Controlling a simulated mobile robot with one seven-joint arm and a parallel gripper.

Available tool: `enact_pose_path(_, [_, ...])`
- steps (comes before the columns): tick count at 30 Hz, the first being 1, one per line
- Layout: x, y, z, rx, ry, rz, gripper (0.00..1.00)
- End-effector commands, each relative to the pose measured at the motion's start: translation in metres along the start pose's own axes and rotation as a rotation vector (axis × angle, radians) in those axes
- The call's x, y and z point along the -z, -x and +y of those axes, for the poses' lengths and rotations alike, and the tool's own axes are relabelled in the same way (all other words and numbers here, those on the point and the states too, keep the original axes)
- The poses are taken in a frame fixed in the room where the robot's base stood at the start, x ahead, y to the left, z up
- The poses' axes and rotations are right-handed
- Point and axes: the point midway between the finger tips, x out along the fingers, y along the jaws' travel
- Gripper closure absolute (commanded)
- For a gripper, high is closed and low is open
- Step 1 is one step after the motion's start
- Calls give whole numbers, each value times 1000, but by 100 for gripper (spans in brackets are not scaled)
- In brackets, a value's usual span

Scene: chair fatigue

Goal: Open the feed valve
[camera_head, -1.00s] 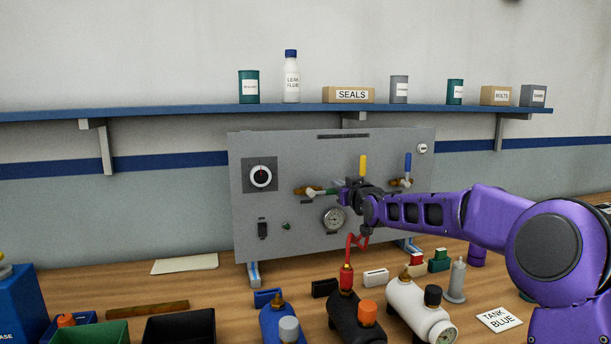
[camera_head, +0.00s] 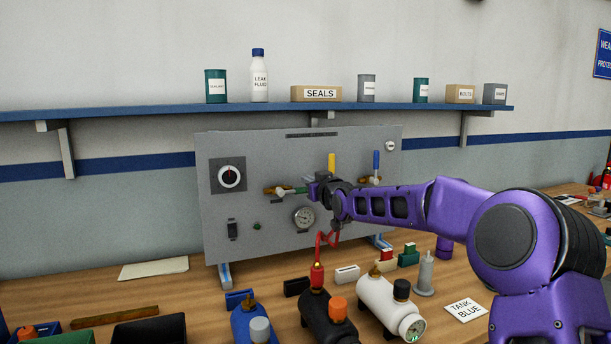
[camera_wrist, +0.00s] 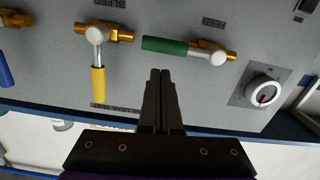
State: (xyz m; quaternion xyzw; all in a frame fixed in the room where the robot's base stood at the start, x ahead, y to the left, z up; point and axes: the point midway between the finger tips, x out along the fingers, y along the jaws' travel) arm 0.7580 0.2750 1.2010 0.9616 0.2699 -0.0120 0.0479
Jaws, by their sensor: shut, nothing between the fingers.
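A grey upright panel (camera_head: 227,140) carries three lever valves. The green-handled valve (camera_wrist: 166,46) has its lever lying horizontal; its small label seems to read FEED, upside down in the wrist view. It also shows in the head view (camera_head: 286,190), partly behind my gripper. The yellow lever (camera_wrist: 98,82) stands upright in the head view (camera_head: 332,162), beside a label that seems to read BLEED. A blue lever (camera_head: 376,162) stands upright farther right. My gripper (camera_wrist: 160,72) is shut and empty, its fingertips close to the green handle's free end; contact cannot be told.
The panel also has a round dial (camera_head: 229,177) and a gauge (camera_head: 304,217). Blue and white (camera_head: 376,296) tanks stand on the wooden bench (camera_head: 190,288). A blue shelf (camera_head: 200,110) runs above.

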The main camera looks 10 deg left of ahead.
Motion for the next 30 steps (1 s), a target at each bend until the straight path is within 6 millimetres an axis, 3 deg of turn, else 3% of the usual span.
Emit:
enact_pose_path(4, [36,5,-6,0,2,4,100])
enact_pose_path(6, [26,20,-3,-3,2,-1,100])
enact_pose_path(18, [27,89,-3,-3,2,-1,100])
enact_pose_path(30, [26,104,-5,0,-2,0,100])
